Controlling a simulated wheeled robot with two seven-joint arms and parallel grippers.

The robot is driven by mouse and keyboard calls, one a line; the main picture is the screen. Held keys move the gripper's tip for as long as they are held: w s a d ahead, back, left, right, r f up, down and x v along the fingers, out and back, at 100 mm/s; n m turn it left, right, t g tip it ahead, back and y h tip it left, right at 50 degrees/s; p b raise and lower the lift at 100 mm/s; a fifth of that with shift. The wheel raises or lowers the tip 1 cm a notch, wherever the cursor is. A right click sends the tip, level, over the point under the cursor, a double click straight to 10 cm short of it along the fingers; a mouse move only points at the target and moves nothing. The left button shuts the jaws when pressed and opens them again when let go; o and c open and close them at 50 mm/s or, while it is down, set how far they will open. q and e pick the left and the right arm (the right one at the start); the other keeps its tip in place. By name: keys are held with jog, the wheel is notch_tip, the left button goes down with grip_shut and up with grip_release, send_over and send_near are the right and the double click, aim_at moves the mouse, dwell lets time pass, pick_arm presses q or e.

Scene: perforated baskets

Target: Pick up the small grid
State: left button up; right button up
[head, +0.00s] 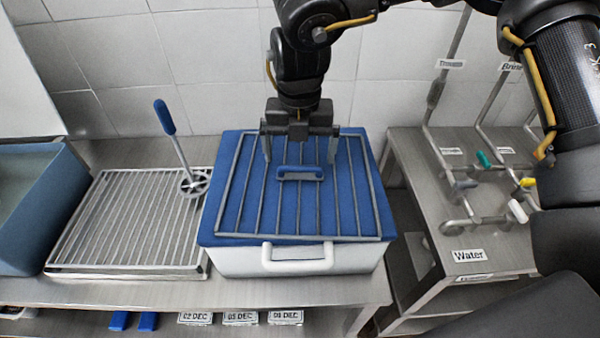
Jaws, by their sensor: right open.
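The small grid (338,208) is a grey metal frame with several parallel bars. It lies on the blue top of a white box in the middle of the head view. A blue handle (300,173) sits near its middle. My right gripper (300,160) points down over the grid, its two fingers apart on either side of the handle's far edge. The gripper is open and holds nothing. I cannot tell whether the fingertips touch the grid. My left gripper is not in view.
The box (340,262) has a white front handle. A larger slatted rack (125,220) lies to its left, with a blue-handled tool (178,145) standing on it. A blue-grey bin (35,210) is at far left. A steel stand (460,240) with valves and pipes stands right. A tiled wall is behind.

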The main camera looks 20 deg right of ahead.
aim_at(300, 166)
notch_tip(300, 166, down, 4)
jog(key=shift+r+p, duration=0.15)
jog(key=shift+p, duration=0.65)
jog(key=shift+f, duration=0.55)
jog(key=c, duration=0.8)
jog(key=shift+o, duration=0.2)
jog(key=shift+r, duration=0.15)
jog(key=shift+r, duration=0.55)
jog(key=s+a+r+b, duration=0.2)
jog(key=a+r, duration=0.4)
jog(key=s+a+r+b, duration=0.2)
jog(key=a+r+b, duration=0.1)
jog(key=a+r, duration=0.2)
jog(key=shift+s+a+r, duration=0.35)
jog(key=shift+s+a, duration=0.05)
jog(key=shift+a, duration=0.7)
